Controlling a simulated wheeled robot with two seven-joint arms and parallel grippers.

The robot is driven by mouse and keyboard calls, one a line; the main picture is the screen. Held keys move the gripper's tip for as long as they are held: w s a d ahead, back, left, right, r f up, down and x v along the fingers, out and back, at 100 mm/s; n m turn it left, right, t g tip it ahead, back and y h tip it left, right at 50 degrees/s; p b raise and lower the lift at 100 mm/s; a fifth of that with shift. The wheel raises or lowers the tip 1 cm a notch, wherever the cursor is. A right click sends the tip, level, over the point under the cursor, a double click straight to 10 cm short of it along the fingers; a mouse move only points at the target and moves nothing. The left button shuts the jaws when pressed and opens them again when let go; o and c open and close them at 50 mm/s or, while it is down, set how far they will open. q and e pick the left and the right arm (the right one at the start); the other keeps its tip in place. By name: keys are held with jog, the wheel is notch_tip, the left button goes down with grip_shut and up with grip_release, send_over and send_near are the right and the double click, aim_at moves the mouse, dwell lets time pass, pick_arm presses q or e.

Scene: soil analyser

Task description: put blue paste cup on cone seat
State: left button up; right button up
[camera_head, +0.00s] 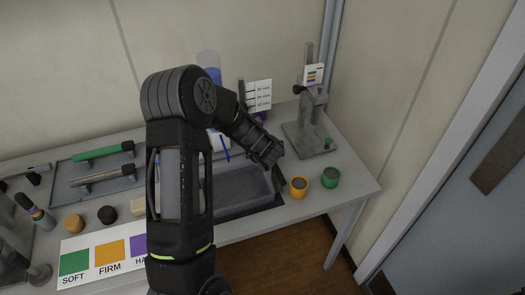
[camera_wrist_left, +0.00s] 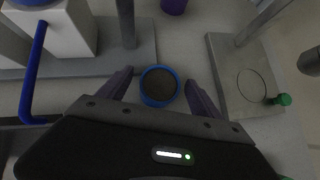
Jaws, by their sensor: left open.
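The blue paste cup (camera_wrist_left: 159,98) holds dark paste and stands upright in the left wrist view. My left gripper (camera_wrist_left: 157,80) is open, with one finger on each side of the cup and a visible gap to each. In the head view, my left gripper (camera_head: 270,158) is over the back of the table and hides the cup. The cone stand's base plate (camera_head: 297,146) stands to the right of the gripper. In the left wrist view a circle marks the seat on this plate (camera_wrist_left: 226,62), and the seat looks empty. My right gripper is not in view.
An orange cup (camera_head: 299,187) and a green cup (camera_head: 330,177) stand near the table's right front. A grey tray (camera_head: 238,207) lies left of them. A white device with a blue tube (camera_wrist_left: 68,35) and a purple object (camera_wrist_left: 173,5) are near the blue cup.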

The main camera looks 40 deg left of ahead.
pick_arm(q)
jog(key=shift+c, duration=0.2)
dwell(0.3)
grip_shut()
dwell(0.6)
jog(key=shift+r, duration=0.2)
jog(key=shift+r, duration=0.45)
notch_tip(320, 180, up, 6)
jog(key=shift+r, duration=0.1)
jog(key=s+d+b, duration=0.9)
jog(key=s+d, duration=0.2)
jog(key=s, duration=0.2)
jog(key=shift+s+d+f, duration=0.25)
jog(key=shift+s+d, duration=0.1)
jog(key=shift+s, duration=0.05)
